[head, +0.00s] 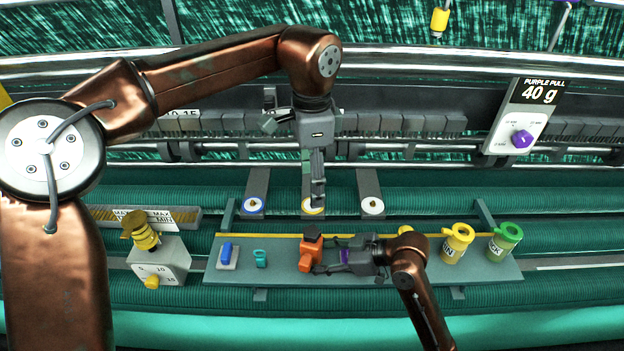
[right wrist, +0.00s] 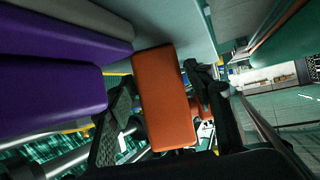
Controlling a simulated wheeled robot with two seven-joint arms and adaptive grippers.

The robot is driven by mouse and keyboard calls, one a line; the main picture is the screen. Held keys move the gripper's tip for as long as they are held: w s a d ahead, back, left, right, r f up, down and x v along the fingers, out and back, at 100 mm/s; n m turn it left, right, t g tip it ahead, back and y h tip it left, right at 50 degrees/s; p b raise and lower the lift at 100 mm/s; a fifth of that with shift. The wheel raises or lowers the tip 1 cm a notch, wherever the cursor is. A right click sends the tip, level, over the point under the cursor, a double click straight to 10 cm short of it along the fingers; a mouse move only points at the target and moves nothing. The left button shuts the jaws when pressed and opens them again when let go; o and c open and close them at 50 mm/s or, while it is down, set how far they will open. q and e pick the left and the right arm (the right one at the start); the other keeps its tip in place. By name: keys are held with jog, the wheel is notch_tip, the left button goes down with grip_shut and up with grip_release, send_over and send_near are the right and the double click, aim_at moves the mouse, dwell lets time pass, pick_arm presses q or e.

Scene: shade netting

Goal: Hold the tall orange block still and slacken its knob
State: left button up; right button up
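The tall orange block (head: 306,258) stands on the grey shelf (head: 285,285), with its dark knob (head: 312,233) on top. My right gripper (head: 320,257) reaches it from the right. The knob is not clearly visible in the right wrist view.
A purple block (head: 346,257) is partly hidden behind my right gripper. A blue block (head: 227,252) and teal piece (head: 261,258) are to the left. Yellow (head: 457,243) and green (head: 505,240) cups stand right. A yellow-knobbed dial box (head: 158,265) stands left of the shelf.

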jog(key=shift+o, duration=0.7)
jog(key=v, duration=1.2)
jog(key=shift+d+f, duration=0.1)
